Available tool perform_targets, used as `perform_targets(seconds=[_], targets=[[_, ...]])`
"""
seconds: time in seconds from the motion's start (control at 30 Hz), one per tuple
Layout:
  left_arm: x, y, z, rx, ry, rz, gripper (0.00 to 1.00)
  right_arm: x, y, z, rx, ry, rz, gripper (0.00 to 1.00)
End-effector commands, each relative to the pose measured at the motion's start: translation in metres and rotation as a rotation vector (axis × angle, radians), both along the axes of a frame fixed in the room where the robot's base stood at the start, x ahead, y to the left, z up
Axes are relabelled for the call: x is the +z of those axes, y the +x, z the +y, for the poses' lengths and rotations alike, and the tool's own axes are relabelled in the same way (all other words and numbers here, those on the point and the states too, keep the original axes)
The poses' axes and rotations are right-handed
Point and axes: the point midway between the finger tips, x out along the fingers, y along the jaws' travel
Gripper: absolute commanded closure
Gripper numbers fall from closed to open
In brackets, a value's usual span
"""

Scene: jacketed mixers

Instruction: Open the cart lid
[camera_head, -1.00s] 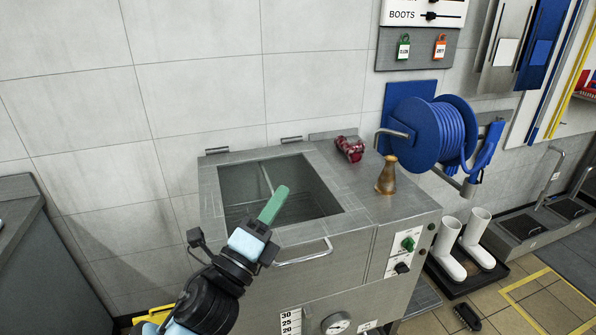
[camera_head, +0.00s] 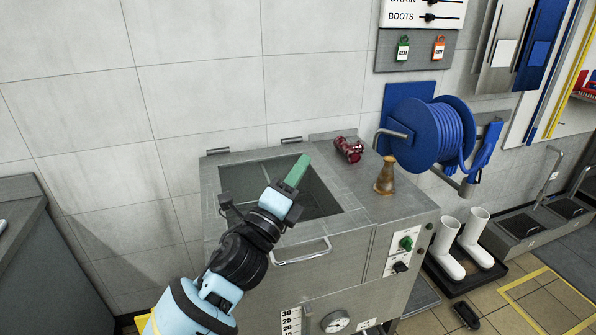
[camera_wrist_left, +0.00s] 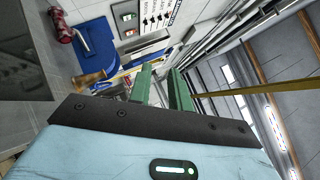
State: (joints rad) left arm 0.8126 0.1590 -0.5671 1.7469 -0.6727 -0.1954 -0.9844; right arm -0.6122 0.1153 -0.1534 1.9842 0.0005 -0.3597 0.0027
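The steel cart (camera_head: 350,235) stands against the wall. Its top has a dark rectangular recess (camera_head: 325,198); I cannot tell whether a clear panel covers it. Two hinge pieces (camera_head: 291,140) sit along the back edge, and a bar handle (camera_head: 302,252) is on the upper front. My left gripper (camera_head: 297,170) has green fingers and appears in front of the recess; its height above the top is unclear. In the left wrist view its two fingers (camera_wrist_left: 162,85) stand apart with nothing between them. It is not touching the handle. My right gripper is not in view.
A blue hose reel (camera_head: 430,130) hangs behind. White boots (camera_head: 462,245) stand at the right. A grey counter (camera_head: 30,250) is at left.

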Motion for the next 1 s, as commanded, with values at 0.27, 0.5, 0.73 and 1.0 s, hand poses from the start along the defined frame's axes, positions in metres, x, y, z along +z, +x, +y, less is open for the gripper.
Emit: perform_targets(seconds=[0.27, 0.5, 0.73, 1.0], targets=[[-0.0001, -0.0002, 0.0001, 0.000, 0.000, 0.000, 1.00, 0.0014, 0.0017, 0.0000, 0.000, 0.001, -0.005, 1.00], [-0.0001, -0.0002, 0.0001, 0.000, 0.000, 0.000, 1.00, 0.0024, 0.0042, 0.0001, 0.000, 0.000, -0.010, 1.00], [-0.0001, -0.0003, 0.0003, 0.000, 0.000, 0.000, 1.00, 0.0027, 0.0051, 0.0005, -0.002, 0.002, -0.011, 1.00], [-0.0002, -0.0003, 0.0002, 0.000, 0.000, 0.000, 1.00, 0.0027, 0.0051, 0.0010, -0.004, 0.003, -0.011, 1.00]])
